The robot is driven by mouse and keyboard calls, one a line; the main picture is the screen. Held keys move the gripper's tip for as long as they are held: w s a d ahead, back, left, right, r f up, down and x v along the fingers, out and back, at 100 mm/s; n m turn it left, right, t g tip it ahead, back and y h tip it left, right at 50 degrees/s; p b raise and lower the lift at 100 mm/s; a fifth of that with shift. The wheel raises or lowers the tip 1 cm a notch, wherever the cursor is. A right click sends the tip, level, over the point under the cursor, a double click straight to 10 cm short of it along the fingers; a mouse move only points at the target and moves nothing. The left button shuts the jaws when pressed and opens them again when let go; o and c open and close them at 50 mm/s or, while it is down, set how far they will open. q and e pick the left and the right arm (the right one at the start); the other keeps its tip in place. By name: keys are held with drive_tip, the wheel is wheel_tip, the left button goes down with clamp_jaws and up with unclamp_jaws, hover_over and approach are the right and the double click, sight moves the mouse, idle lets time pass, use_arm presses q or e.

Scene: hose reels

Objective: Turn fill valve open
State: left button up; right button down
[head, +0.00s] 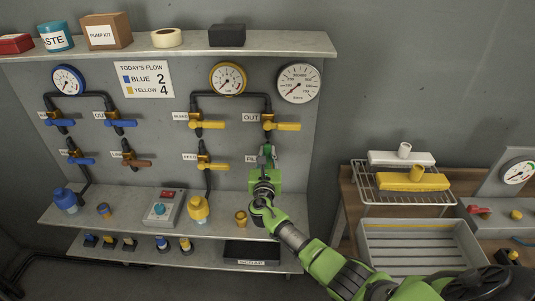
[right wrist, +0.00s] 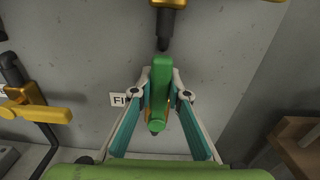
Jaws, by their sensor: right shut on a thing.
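The fill valve's green lever handle (right wrist: 160,75) stands upright along the wall panel in the right wrist view, with a brass-coloured body partly hidden behind it. A partly covered label starting "FI" (right wrist: 119,99) is to its left. My right gripper (right wrist: 161,80) is shut on the green handle, one finger on each side. In the head view my right gripper (head: 267,155) is at the panel beside the fill label (head: 252,159), below the valve marked OUT, and mostly hides the fill valve. My left gripper is not in view.
A gauge (head: 298,83) hangs higher up. A wire rack (head: 403,190) stands on the right.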

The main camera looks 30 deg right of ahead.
drive_tip(key=c, duration=1.9)
unclamp_jaws()
drive_tip(key=shift+f, duration=0.15)
drive_tip(key=v, duration=1.2)
